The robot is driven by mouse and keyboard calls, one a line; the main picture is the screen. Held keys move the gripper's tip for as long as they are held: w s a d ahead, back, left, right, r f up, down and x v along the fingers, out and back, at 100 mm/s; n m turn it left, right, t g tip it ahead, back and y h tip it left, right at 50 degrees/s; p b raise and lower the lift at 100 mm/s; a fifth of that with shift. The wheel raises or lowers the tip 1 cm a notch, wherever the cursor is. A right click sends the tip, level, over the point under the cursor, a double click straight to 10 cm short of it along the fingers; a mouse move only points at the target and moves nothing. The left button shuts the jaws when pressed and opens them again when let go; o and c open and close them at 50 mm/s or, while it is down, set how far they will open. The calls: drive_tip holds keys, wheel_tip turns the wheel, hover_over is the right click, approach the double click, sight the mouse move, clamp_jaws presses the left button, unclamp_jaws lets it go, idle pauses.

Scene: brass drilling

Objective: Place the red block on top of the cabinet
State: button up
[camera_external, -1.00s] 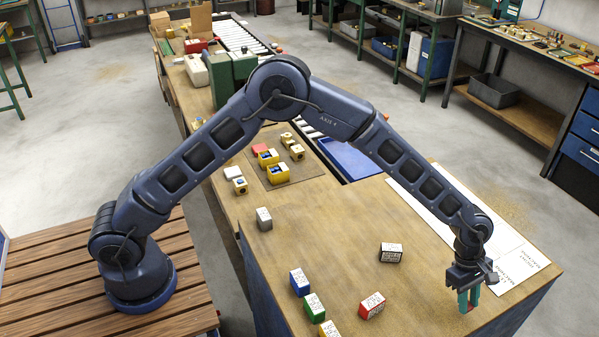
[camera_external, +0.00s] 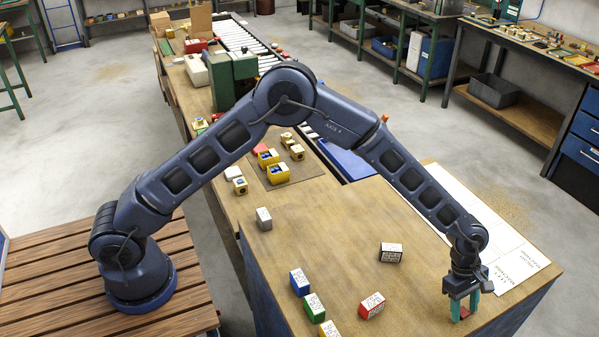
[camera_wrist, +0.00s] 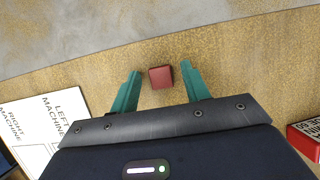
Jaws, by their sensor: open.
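A small plain dark red block (camera_wrist: 160,77) lies on the wooden tabletop. In the wrist view it sits between the tips of my gripper's teal fingers (camera_wrist: 160,70), with a gap on each side. In the outside view the red block (camera_external: 465,313) shows partly behind the fingers of my gripper (camera_external: 465,306), which points down near the table's right front edge. My gripper is open and empty. A blue drawer cabinet (camera_external: 580,152) stands at the right edge of the outside view, under a cluttered bench; I cannot tell whether it is the task's cabinet.
A red block with a printed white top (camera_external: 372,305) lies left of my gripper. Blue (camera_external: 300,283), green (camera_external: 314,308) and black (camera_external: 391,253) printed blocks and a grey block (camera_external: 264,219) stand on the table. White labelled sheets (camera_external: 480,235) lie behind my gripper.

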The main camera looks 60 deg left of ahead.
drive_tip(key=v, duration=1.2)
drive_tip(key=s+a+r+m+t+y, duration=0.1)
drive_tip(key=s+a+r+m, duration=0.4)
drive_tip(key=s+a+r, duration=0.7)
drive_tip(key=s+a+r+m+t+y, duration=0.2)
drive_tip(key=s+a+r+m, duration=0.2)
drive_tip(key=s+a+r, duration=0.65)
drive_tip(key=s+a+f+m, duration=0.1)
drive_tip(key=s+a+m, duration=0.3)
drive_tip(key=s+a, duration=0.6)
drive_tip(key=s+a+f+m+t+y, duration=0.1)
drive_tip(key=s+a+m, duration=0.4)
drive_tip(key=s+a, duration=0.4)
drive_tip(key=s, duration=0.6)
drive_tip(key=shift+s+a+f+t, duration=0.3)
drive_tip(key=shift+a, duration=0.05)
